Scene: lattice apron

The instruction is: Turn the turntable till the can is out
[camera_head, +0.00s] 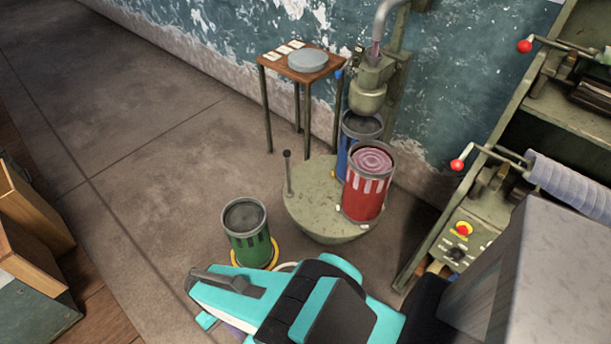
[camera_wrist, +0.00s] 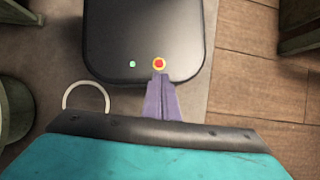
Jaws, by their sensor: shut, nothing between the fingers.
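The turntable (camera_head: 313,215) is a round, worn green disc on the floor in the head view. A thin upright peg (camera_head: 288,173) with a dark knob stands at its left edge. A red can with white stripes (camera_head: 364,198), filled with pink, stands on the right front of the disc. A blue can (camera_head: 343,151) stands behind it, partly hidden, under a green filling nozzle (camera_head: 368,99). My gripper (camera_wrist: 160,80) shows purple fingers pressed together and empty in the wrist view. In the head view my teal arm covers most of it, in front of the turntable and apart from it.
A green can (camera_head: 246,240) stands on a yellow ring on the floor, left of the turntable. A small table (camera_head: 284,60) with a grey lid stands behind. A machine frame with red-knobbed levers (camera_head: 474,180) is at right. Open floor lies at left.

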